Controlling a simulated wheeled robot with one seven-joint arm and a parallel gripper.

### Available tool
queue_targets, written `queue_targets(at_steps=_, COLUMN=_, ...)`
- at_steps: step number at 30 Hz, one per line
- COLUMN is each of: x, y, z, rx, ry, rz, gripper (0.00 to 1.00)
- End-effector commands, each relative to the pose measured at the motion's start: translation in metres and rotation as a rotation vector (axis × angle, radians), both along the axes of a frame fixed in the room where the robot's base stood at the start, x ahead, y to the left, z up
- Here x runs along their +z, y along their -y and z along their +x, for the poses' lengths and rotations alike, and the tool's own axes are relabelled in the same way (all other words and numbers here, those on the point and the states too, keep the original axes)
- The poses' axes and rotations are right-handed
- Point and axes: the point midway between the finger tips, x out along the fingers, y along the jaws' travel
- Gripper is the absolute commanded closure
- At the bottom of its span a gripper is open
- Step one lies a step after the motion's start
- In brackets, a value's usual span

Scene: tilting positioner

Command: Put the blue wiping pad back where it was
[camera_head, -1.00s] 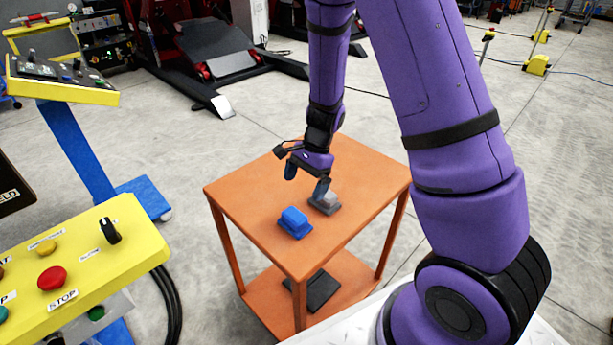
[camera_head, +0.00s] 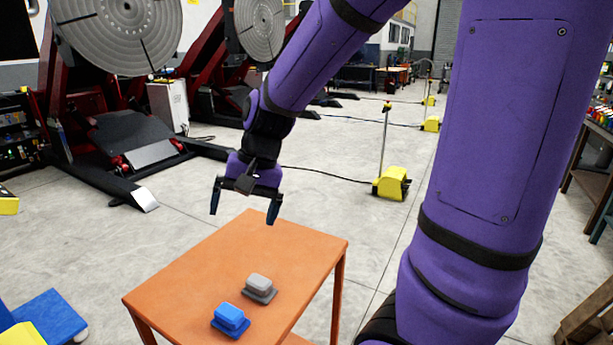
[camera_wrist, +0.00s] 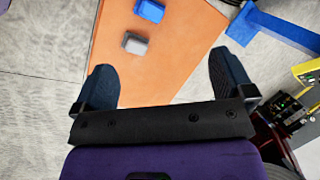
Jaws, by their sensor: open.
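The blue wiping pad (camera_head: 231,318) lies on the orange table (camera_head: 185,290) near its front edge. A grey pad (camera_head: 260,287) of similar shape lies just behind it to the right, with a small gap between them. In the wrist view the blue pad (camera_wrist: 150,11) is at the top edge, and the grey pad (camera_wrist: 135,43) is below it. My gripper (camera_head: 244,215) is open and empty, raised above the far part of the table, clear of both pads. Its two dark fingers (camera_wrist: 161,85) stand wide apart in the wrist view, with only bare tabletop and floor between them.
The far part of the tabletop is bare. A blue stand base (camera_head: 50,318) is on the floor at the left. Red positioners with round grey plates (camera_head: 118,30) stand at the back left. A yellow post base (camera_head: 392,184) stands on open floor behind the table.

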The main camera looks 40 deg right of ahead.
Motion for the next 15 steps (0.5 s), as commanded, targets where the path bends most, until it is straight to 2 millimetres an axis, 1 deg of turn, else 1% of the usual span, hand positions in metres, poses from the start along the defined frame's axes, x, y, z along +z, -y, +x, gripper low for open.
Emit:
queue_targets(at_steps=1, x=0.013, y=0.001, z=-0.010, rx=0.037, ry=0.041, rz=-0.018, gripper=0.00)
queue_targets(at_steps=6, x=0.047, y=0.007, z=-0.044, rx=0.170, ry=0.163, rz=-0.104, gripper=0.00)
queue_targets(at_steps=12, x=0.078, y=0.016, z=-0.087, rx=0.310, ry=0.298, rz=-0.239, gripper=0.00)
queue_targets(at_steps=15, x=0.089, y=0.021, z=-0.107, rx=0.366, ry=0.353, rz=-0.312, gripper=0.00)
